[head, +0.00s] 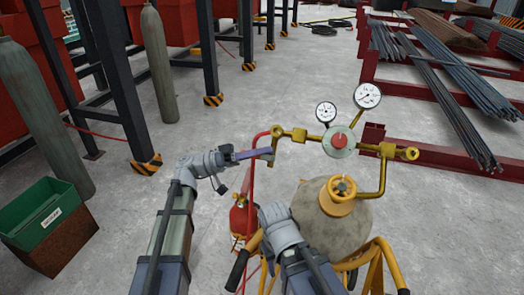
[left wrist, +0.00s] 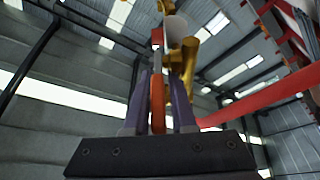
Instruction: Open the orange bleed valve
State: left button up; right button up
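The gas rig stands at the centre right, with a brass manifold (head: 302,135) across its top. A short brass fitting with a lever (head: 271,155) hangs at the manifold's left end. My left gripper (head: 266,153) reaches that end from the left. In the left wrist view, its purple fingers (left wrist: 161,100) stand on either side of an upright orange bar (left wrist: 157,108), with a brass part (left wrist: 189,60) beyond. The fingers look apart, with a gap at the right of the bar. My right arm ends in front of the tank; its fingers are hidden.
A red hose (head: 251,172) curves beside my left gripper. A red extinguisher (head: 239,217) stands below.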

pick_arm(q)
grip_shut()
dwell(1.4)
